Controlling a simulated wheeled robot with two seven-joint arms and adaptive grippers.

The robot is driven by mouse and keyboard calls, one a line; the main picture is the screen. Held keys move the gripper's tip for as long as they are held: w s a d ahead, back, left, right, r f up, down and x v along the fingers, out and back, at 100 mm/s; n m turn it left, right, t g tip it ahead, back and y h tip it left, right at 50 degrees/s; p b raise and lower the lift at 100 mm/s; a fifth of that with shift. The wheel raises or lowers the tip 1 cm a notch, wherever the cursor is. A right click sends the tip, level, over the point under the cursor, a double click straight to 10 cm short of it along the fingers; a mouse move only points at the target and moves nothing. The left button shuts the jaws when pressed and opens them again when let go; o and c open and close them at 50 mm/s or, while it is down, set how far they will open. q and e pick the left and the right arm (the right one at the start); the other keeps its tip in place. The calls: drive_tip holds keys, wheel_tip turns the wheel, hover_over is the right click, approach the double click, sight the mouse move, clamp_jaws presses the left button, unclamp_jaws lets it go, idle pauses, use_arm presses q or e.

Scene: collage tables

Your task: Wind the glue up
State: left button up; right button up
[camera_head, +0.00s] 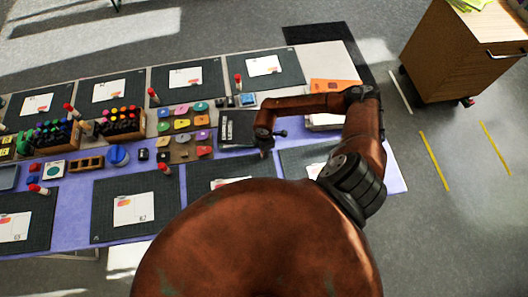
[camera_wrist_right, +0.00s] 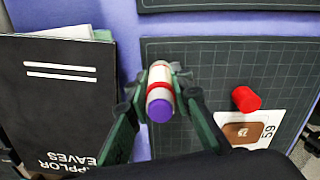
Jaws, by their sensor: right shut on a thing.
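The glue stick (camera_wrist_right: 160,92) has a white body, a red band and a purple end facing the camera in the right wrist view. My right gripper (camera_wrist_right: 162,80) is shut around it, one finger on each side. A red cap (camera_wrist_right: 246,98) lies apart from it on the dark cutting mat (camera_wrist_right: 215,62), to the right. In the head view my right gripper (camera_head: 265,150) is over the front table's right part, and my arm hides much of what is below it. My left gripper is not in view.
A black folder (camera_wrist_right: 60,100) is left of the gripper. A card (camera_wrist_right: 265,128) lies beside the cap. In the head view, other red-capped sticks (camera_head: 164,168), pen holders (camera_head: 122,122) and a blue round container (camera_head: 118,155) stand on the tables. A wooden cabinet (camera_head: 460,55) stands at right.

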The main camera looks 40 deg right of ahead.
drive_tip(key=shift+s, duration=0.1)
idle(0.7)
drive_tip(key=o, duration=1.1)
drive_tip(key=shift+o, duration=0.5)
drive_tip(key=o, duration=0.5)
drive_tip(key=shift+c, duration=0.2)
drive_tip(key=shift+r+p, duration=0.2)
drive_tip(key=shift+p, duration=0.1)
drive_tip(key=shift+r+p, duration=3.25)
drive_tip(key=shift+r, duration=0.35)
